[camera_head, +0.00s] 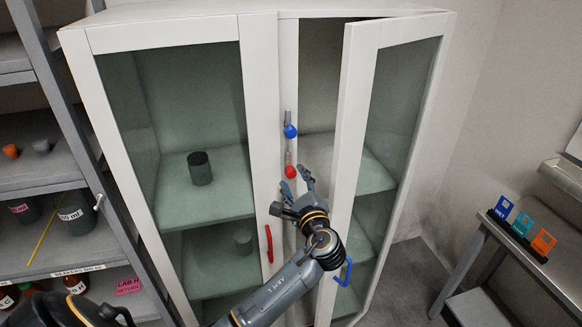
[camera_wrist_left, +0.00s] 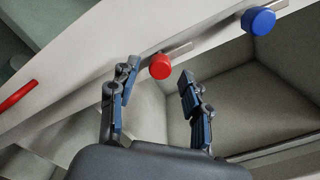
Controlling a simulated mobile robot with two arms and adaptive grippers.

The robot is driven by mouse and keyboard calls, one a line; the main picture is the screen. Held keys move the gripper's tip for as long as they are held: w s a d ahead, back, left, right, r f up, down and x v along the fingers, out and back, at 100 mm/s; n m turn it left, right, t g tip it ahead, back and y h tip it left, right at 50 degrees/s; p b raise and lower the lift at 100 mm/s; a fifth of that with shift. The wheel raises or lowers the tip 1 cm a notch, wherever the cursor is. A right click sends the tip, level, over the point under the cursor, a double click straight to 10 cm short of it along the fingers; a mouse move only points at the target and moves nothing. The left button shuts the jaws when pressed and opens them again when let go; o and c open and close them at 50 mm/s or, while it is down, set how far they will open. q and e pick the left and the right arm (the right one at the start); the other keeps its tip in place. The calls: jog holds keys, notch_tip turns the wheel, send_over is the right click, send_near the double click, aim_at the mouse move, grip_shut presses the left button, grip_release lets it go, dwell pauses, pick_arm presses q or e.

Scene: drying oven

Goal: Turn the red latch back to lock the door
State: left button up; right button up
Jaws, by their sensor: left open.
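The red latch (camera_head: 290,171) is a round red knob on a short metal bar, on the cabinet's middle post. It also shows in the left wrist view (camera_wrist_left: 160,66), just beyond and between my open fingertips. My left gripper (camera_head: 295,183) is open, just below the red latch; I see no contact. In the left wrist view its two fingers (camera_wrist_left: 158,85) are spread apart. The right glass door (camera_head: 352,120) with a blue handle (camera_head: 344,272) stands ajar. The left glass door (camera_head: 180,150) with a red handle (camera_head: 269,243) looks shut. My right gripper is not seen clearly.
A blue latch (camera_head: 290,131) sits above the red one, also in the wrist view (camera_wrist_left: 258,21). The open door's edge is close to the right of my left arm. A shelf rack (camera_head: 60,180) stands left, a table (camera_head: 490,240) right.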

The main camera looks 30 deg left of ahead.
aim_at(291, 175)
pick_arm(q)
jog(key=shift+p+x, duration=0.4)
jog(key=shift+x, duration=1.35)
